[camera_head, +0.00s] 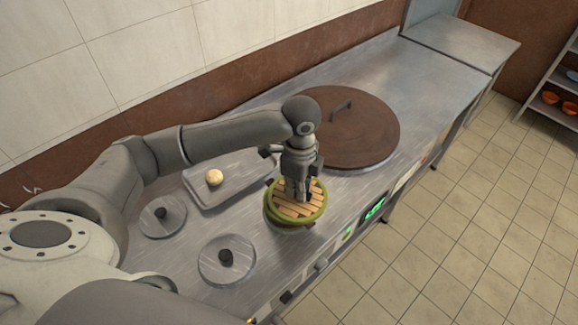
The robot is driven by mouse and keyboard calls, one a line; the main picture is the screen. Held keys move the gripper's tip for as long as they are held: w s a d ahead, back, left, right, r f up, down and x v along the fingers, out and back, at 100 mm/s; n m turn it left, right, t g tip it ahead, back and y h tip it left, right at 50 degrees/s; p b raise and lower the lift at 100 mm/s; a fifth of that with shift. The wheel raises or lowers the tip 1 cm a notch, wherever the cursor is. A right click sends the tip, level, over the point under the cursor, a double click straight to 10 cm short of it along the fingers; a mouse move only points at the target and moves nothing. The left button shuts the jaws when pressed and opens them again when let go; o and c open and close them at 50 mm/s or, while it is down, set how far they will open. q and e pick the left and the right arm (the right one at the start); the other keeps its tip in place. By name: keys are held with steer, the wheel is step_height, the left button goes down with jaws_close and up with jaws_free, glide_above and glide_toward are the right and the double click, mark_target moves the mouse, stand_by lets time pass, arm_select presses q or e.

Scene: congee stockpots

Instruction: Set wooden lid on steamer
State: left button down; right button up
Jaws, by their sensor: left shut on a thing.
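A round lid of pale wooden slats with a green rim (289,209) is at the middle of the counter. My left gripper (298,194) points down over its middle and is shut on it; the fingers hide the grip point. A green round wall shows just under the lid's near edge, which looks like the steamer (293,225). Lid and wall look lined up, but I cannot tell whether the lid rests on it or is slightly above. My right gripper is not in view.
A big brown round cover (365,128) with a handle lies behind. A metal tray (240,191) bears a pale round bun (214,177). Two steel lids with black knobs (163,217) (227,272) lie at the left. Free counter (425,80) lies at the far right.

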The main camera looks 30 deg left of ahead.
arm_select(q)
steer(key=m, duration=0.1)
steer(key=w+m+p, duration=0.1)
steer(key=a+m+p, duration=0.1)
steer(key=m, duration=0.1)
steer(key=shift+w+a, duration=0.1)
steer(key=shift+w, duration=0.2)
steer(key=m+p, duration=0.2)
steer(key=shift+w+a+f+m, duration=0.15)
steer(key=shift+w+a+m, duration=0.25)
steer(key=m, duration=0.1)
steer(key=a+m+p, duration=0.1)
steer(key=shift+w+f+m, duration=0.2)
steer(key=shift+w+m, duration=0.1)
steer(key=shift+w, duration=0.05)
steer(key=m, duration=0.1)
steer(key=a+m+p, duration=0.1)
steer(key=m, duration=0.1)
steer(key=shift+w+a+f+p, duration=0.15)
steer(key=shift+w+f+p, duration=0.15)
steer(key=shift+f+p, duration=0.1)
steer(key=shift+f+m, duration=0.25)
steer(key=shift+m, duration=0.05)
step_height(320, 180, down, 6)
steer(key=b, duration=0.5)
steer(key=shift+r+b, duration=0.25)
steer(key=shift+b, duration=0.15)
steer(key=shift+p, duration=0.65)
steer(key=shift+f+b, duration=0.35)
steer(key=shift+f, duration=0.25)
